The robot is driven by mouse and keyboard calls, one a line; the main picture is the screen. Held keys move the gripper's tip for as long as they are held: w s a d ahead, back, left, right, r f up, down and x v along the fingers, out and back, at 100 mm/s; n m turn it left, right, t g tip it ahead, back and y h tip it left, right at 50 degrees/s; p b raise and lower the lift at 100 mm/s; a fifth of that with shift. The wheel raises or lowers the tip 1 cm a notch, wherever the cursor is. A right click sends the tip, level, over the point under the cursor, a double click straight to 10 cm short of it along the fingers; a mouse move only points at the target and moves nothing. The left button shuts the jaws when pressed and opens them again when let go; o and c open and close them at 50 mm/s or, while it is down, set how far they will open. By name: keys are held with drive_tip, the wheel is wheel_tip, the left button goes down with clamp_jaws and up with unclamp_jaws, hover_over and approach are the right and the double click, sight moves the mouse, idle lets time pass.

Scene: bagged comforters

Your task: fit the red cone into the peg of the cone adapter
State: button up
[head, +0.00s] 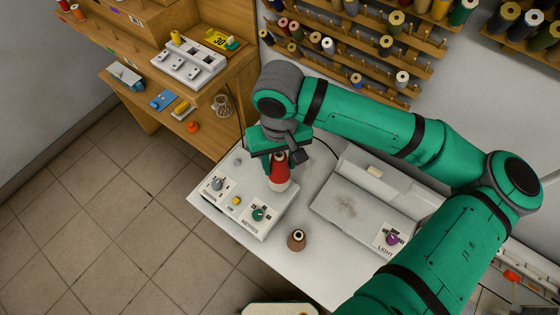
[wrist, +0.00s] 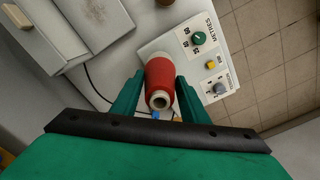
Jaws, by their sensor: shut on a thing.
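My gripper (head: 278,164) is shut on the red cone (head: 279,175), with one finger on each side of it. In the wrist view, my gripper (wrist: 160,76) grips the red cone (wrist: 159,75), whose pale open end faces the camera. In the head view the cone is roughly upright over the back right part of a white machine with dials (head: 262,228). I cannot tell whether the cone touches the machine. No peg of the cone adapter can be made out; it may be hidden behind the cone or my gripper.
A small brown cone (head: 296,241) stands on the white table (head: 320,273) in front of the machine. A grey-white box with a purple knob (head: 392,239) is to the right. A wooden shelf unit (head: 215,135) is behind left, and thread racks hang on the wall.

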drive_tip(key=shift+f, duration=2.25)
idle(1.5)
drive_tip(key=o, duration=1.8)
drive_tip(key=shift+o, duration=0.2)
drive_tip(key=shift+d+r, duration=0.1)
drive_tip(key=shift+r, duration=0.65)
drive_tip(key=shift+a+r, duration=0.2)
drive_tip(key=shift+r, duration=0.35)
drive_tip(key=shift+d+r, duration=0.1)
drive_tip(key=shift+r, duration=2.1)
